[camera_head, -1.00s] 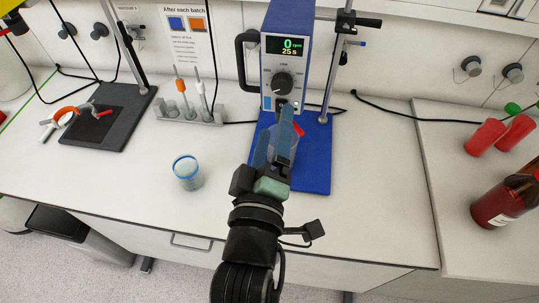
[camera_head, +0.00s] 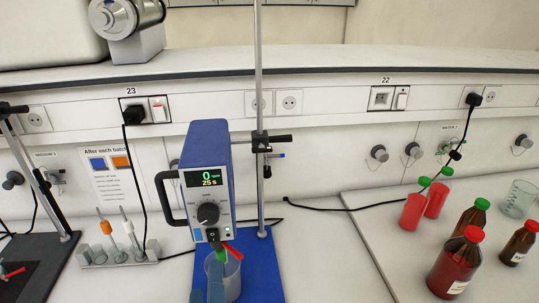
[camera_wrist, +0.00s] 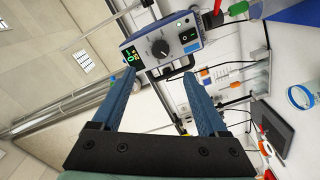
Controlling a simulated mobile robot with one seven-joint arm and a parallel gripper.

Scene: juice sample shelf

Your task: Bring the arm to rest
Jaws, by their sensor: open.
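My gripper (camera_wrist: 160,78) is open in the wrist view, its two blue fingers well apart with nothing between them. Beyond the fingertips is the blue overhead stirrer (camera_wrist: 160,45), with its dial and display. In the head view, only the tips of my gripper (camera_head: 206,287) show at the bottom edge, in front of the stirrer's base. The rest of my arm is out of that view. The stirrer (camera_head: 205,170) stands on a blue base (camera_head: 262,265), and its display reads 0 rpm and 25 s.
A clear beaker (camera_head: 233,283) stands below the stirrer head. A blue-rimmed beaker (camera_wrist: 302,97) shows at right in the wrist view. A pipette stand (camera_head: 120,255) is left of the stirrer. Red-capped (camera_head: 455,265) and green-capped (camera_head: 471,218) brown bottles stand at right.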

